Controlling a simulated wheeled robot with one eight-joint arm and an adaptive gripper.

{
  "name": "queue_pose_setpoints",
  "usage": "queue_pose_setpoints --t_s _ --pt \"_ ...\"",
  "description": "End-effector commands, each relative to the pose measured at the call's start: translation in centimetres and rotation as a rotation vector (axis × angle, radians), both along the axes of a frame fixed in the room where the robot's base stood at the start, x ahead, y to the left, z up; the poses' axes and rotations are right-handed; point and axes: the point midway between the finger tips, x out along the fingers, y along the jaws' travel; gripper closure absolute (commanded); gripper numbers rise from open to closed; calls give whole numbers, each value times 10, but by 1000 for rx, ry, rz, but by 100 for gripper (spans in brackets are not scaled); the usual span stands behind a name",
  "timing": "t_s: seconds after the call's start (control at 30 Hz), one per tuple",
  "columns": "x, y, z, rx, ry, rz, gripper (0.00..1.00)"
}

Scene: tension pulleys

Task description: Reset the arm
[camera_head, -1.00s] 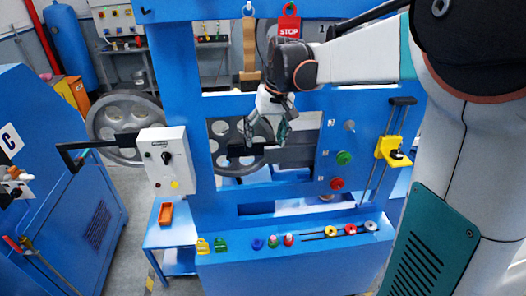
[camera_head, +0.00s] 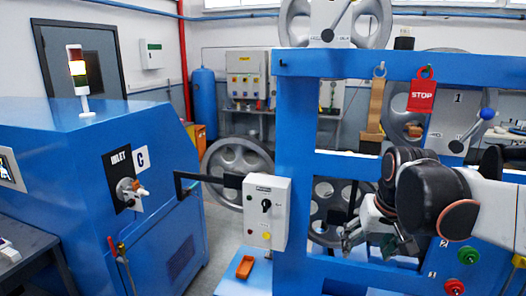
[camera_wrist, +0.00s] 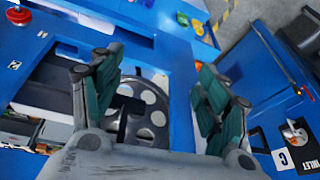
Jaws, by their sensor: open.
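My gripper (camera_wrist: 160,105) is open in the wrist view, its two green-padded fingers wide apart with nothing between them. Behind the gap is a grey pulley wheel (camera_wrist: 150,122) inside the blue frame. In the head view my gripper (camera_head: 378,238) hangs at the right, in front of the frame's lower opening, partly hidden by my own arm links. The blue frame (camera_head: 296,130) stands upright around the pulley wheels. The lower wheel (camera_head: 328,205) is partly covered by my gripper.
A blue cabinet (camera_head: 95,190) with a signal lamp (camera_head: 80,78) stands at the left. A red STOP tag (camera_head: 422,95) hangs from the top beam. Floor shows between cabinet and frame.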

Motion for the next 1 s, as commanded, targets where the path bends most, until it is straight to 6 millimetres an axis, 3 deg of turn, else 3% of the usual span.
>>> queue_pose_setpoints --t_s 0.03,0.3,0.6,0.77,1.0 --pt "-15 7 -16 -12 -22 11 31" --pt "-81 27 -77 -43 -148 52 31" --pt "-134 40 -145 -65 -266 90 31" --pt "-144 42 -159 -68 -293 98 31" --pt "-144 43 -158 -68 -297 99 31"
